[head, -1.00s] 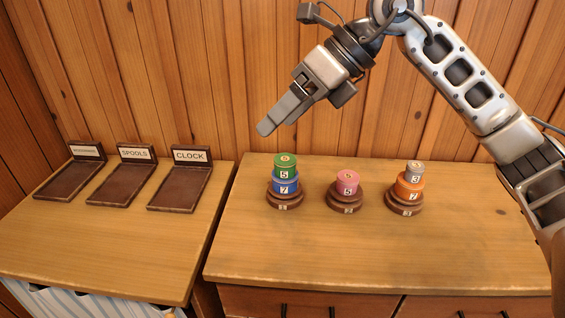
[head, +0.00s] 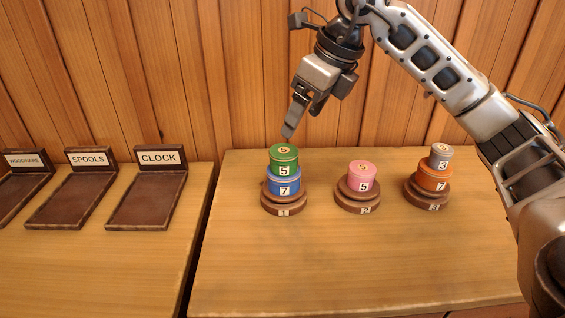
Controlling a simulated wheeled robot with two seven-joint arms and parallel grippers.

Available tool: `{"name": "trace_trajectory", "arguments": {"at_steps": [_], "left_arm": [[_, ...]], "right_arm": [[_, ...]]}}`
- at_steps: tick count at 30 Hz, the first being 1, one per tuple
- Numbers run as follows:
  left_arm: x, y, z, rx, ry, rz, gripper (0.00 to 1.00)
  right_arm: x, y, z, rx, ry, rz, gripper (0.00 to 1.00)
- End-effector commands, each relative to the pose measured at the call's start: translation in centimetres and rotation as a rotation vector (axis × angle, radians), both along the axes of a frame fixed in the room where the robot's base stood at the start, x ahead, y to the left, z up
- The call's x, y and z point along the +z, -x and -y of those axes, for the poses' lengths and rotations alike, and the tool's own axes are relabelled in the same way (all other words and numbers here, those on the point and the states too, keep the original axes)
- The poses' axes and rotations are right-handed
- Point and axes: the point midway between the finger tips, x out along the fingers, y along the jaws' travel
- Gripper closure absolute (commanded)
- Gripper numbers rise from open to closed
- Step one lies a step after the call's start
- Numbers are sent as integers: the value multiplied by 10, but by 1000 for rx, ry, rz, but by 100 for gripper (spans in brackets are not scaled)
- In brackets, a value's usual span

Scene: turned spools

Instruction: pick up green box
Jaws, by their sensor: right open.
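The green box (head: 284,159) is a short round green piece marked 5. It sits on top of a blue piece (head: 284,183) marked 7, which rests on a round brown stand (head: 284,205) marked 1. My right gripper (head: 288,131) points down just above the green piece, apart from it as far as I can see. It is open and empty; the gap between its fingers is hard to see from this side. My left gripper is not in view.
A pink piece (head: 361,175) sits on stand 2 (head: 357,201). A grey piece (head: 440,156) sits on an orange one (head: 434,179) on stand 3 (head: 427,201). Labelled trays, such as the CLOCK tray (head: 147,200), lie empty on the left table. The front tabletop (head: 340,265) is clear.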

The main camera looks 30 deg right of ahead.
Motion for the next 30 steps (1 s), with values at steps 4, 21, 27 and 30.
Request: {"name": "trace_trajectory", "arguments": {"at_steps": [4, 21, 27, 30], "left_arm": [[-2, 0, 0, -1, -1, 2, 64], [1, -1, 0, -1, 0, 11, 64], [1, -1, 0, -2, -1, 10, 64], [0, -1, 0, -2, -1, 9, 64]], "right_arm": [[-30, -10, -5, 2, 0, -3, 24], [-90, -30, -16, 2, -1, -3, 24], [-99, -34, -17, 1, 0, 0, 24], [-99, -34, -17, 1, 0, 1, 24]]}}
